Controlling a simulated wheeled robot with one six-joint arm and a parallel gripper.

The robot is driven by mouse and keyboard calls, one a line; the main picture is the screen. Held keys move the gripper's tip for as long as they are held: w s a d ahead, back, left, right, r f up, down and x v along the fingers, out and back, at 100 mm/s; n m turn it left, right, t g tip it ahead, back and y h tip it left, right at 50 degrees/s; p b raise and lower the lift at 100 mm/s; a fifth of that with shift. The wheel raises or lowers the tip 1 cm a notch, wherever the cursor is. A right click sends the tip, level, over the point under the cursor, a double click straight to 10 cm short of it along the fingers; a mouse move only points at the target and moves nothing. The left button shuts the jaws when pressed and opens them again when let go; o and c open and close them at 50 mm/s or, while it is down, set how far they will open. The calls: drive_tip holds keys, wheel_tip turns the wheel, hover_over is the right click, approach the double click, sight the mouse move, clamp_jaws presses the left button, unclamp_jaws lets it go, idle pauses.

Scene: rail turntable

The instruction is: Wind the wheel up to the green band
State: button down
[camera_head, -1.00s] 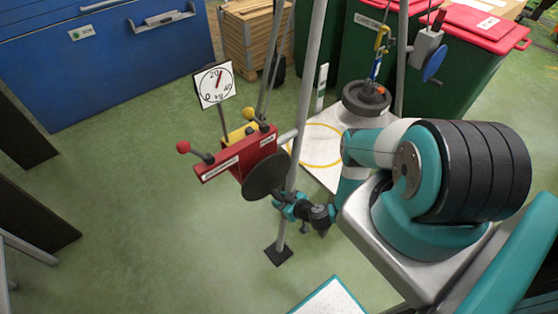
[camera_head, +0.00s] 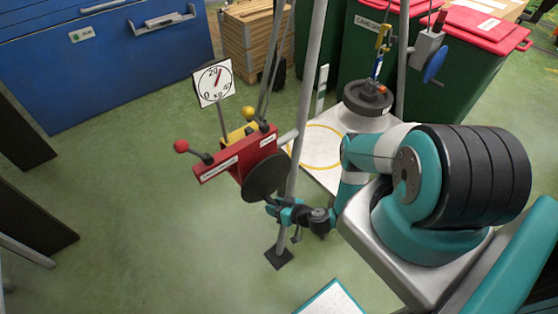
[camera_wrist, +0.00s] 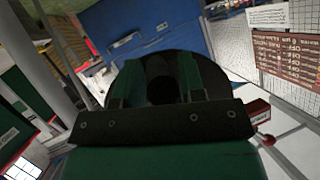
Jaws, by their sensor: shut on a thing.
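A black wheel-shaped load (camera_head: 368,98) hangs below a yellow hook (camera_head: 382,38) over the white platform at the back right. A red winch box (camera_head: 236,158) carries a dark round disc (camera_head: 264,178) on its near side. My gripper (camera_head: 272,207) is at the disc's lower edge, shut on a crank handle that its fingers mostly hide. In the wrist view, the fingers (camera_wrist: 160,95) frame a dark round part, with the black disc (camera_wrist: 115,92) behind. A white strip with green on it (camera_head: 322,88) stands upright left of the load.
A dial in kg (camera_head: 213,82) with a red needle stands above the winch. A grey post (camera_head: 303,110) rises close beside my gripper. A blue chest (camera_head: 100,60) and green bins (camera_head: 470,75) stand behind.

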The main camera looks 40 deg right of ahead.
drive_tip(key=a+m+y+b, duration=0.1)
drive_tip(key=a+r+m+y, duration=0.1)
drive_tip(key=a, duration=0.1)
drive_tip(key=shift+s+b, duration=0.2)
drive_tip(key=shift+b, duration=0.15)
drive_tip(key=shift+r, duration=0.1)
drive_tip(key=a+m+y+p, duration=0.1)
drive_tip(key=p, duration=0.1)
drive_tip(key=a+r+m+t+p, duration=0.1)
drive_tip(key=p, duration=0.2)
drive_tip(key=shift+a+r+m+y+p, duration=0.1)
drive_tip(key=shift+r+m+y+p, duration=0.2)
drive_tip(key=shift+m+y+p, duration=0.1)
idle(0.5)
